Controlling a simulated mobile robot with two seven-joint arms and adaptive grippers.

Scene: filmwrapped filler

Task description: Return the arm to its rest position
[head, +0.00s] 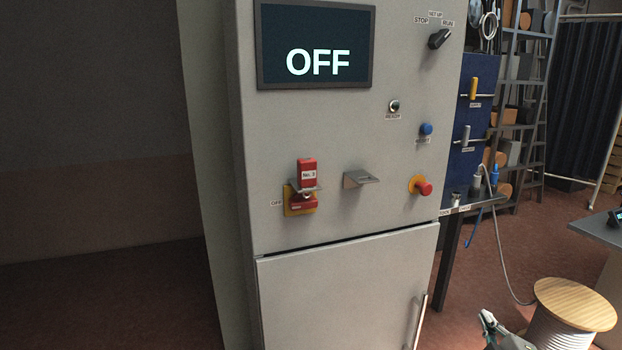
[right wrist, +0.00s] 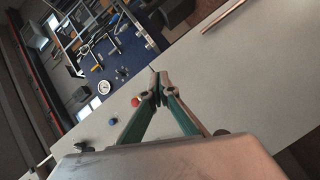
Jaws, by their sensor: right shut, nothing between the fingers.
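My right gripper (head: 487,318) shows at the bottom of the head view, low and to the right of the grey cabinet (head: 330,225). In the right wrist view my right gripper (right wrist: 160,80) is shut with nothing between its fingertips. The cabinet front fills much of that view behind the fingers. My left gripper is not in either view.
The cabinet carries a screen (head: 315,45) reading OFF, a red padlock (head: 307,173) at a red-yellow switch, an empty bracket (head: 360,178) and a red button (head: 422,187). A cable spool (head: 573,305) stands near my right gripper. Floor at left is clear.

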